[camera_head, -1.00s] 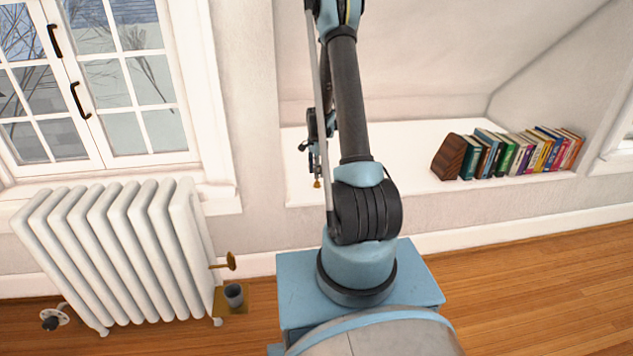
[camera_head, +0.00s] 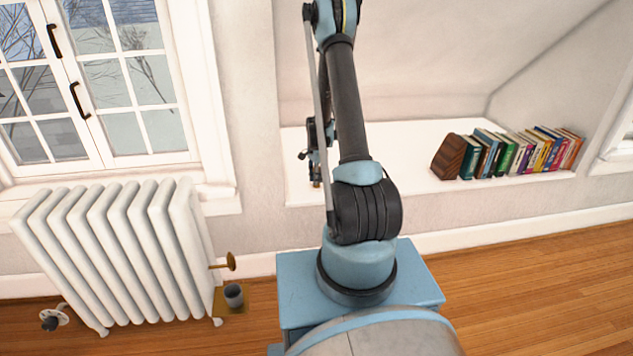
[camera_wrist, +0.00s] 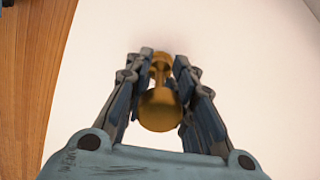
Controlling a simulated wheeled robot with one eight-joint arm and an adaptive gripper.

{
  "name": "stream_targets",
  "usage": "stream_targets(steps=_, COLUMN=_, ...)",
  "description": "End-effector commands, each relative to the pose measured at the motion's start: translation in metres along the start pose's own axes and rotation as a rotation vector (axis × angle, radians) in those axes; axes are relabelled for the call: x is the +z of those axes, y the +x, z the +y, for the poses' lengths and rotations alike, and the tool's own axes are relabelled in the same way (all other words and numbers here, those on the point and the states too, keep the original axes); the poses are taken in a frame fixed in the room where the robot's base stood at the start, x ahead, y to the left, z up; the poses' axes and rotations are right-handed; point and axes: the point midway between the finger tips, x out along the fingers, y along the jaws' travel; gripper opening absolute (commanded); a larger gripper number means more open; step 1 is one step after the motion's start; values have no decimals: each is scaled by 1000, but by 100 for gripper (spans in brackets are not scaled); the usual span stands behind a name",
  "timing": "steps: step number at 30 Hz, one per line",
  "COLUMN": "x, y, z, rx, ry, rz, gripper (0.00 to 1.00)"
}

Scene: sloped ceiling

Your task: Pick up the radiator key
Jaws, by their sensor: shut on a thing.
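The radiator key is a small brass piece with a round, flared end (camera_wrist: 160,108). It sits between the two fingers of my gripper (camera_wrist: 163,85) in the wrist view, and the fingers are shut on it from both sides. In the head view my gripper (camera_head: 315,175) hangs over the white ledge in the wall recess, left of my arm. Only a small brass tip of the key (camera_head: 317,185) shows below it there. I cannot tell whether the key touches the ledge.
The white ledge (camera_head: 410,150) is bare around my gripper. Several books (camera_head: 520,150) with a wooden bookend (camera_head: 450,157) stand at its right. A white radiator (camera_head: 115,250) stands left, with a brass fitting (camera_head: 229,262) and a small grey cup (camera_head: 234,296) beside it.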

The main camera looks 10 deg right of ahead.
Motion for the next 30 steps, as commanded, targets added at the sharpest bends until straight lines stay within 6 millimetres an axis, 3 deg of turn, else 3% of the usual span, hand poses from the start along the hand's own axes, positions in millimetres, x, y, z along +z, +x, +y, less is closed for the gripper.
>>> stream_targets(steps=13, x=0, y=-10, z=0, rx=0, ry=0, rz=0, gripper=0)
stream_targets(steps=30, x=0, y=-89, z=0, rx=0, ry=0, rz=0, gripper=0)
